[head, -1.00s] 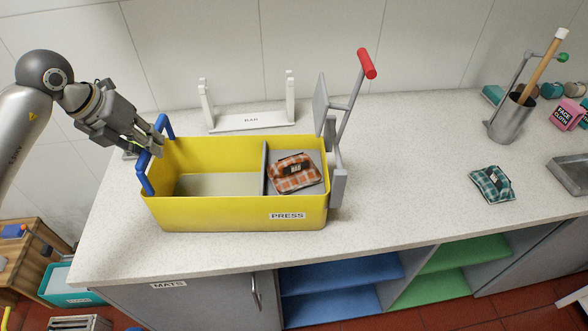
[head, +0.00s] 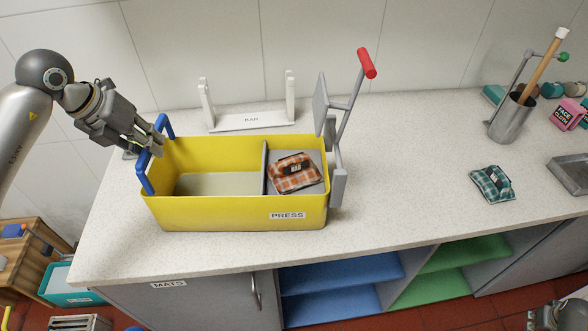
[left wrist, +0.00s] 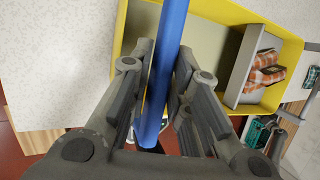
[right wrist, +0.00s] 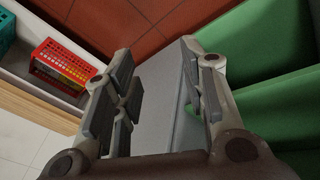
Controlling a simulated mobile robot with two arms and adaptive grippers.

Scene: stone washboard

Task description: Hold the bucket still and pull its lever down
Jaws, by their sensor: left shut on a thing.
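The yellow bucket (head: 240,212), labelled PRESS, stands upright on the counter. Its lever rises at the right end, a grey arm with a red grip (head: 367,63), tilted up; a grey plate (head: 321,104) hangs beside it. An orange checked cloth (head: 294,178) lies in the right compartment. My left gripper (head: 154,144) is shut on the blue handle (head: 144,172) at the bucket's left end; the left wrist view shows the blue bar (left wrist: 164,75) between the fingers. My right gripper (right wrist: 160,95) is open and empty, low in front of the counter, far from the lever.
A green checked cloth (head: 492,184) lies on the counter to the right. A grey pot (head: 511,120) with a wooden stick stands behind it. A white bar stand (head: 250,121) is behind the bucket. Blue shelves (head: 340,275) and green shelves (head: 440,270) are below the counter.

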